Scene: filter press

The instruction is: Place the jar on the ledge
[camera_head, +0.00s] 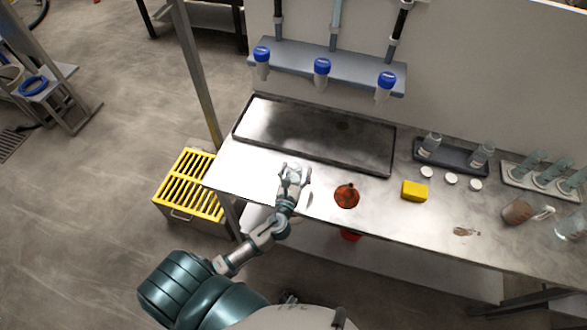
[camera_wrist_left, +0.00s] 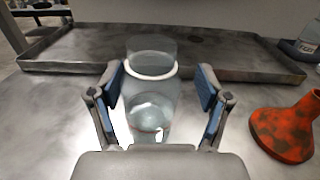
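A clear glass jar (camera_wrist_left: 152,105) with a white ring around its neck stands upright on the metal bench in the left wrist view. My left gripper (camera_head: 294,174) is over the bench, just in front of the black-rimmed tray. In the left wrist view its blue-padded fingers (camera_wrist_left: 162,92) are open on either side of the jar, with a clear gap at the right finger. In the head view the gripper mostly hides the jar. A grey ledge (camera_head: 290,62) on the wall behind the tray carries several blue-capped fittings. My right gripper is not in view.
A shallow metal tray (camera_head: 315,135) lies behind the gripper. A red-orange flask-like object (camera_head: 346,196) stands to the right, then a yellow block (camera_head: 414,191). Glassware racks (camera_head: 452,157) are further right. A yellow grate (camera_head: 188,184) sits below the bench's left end.

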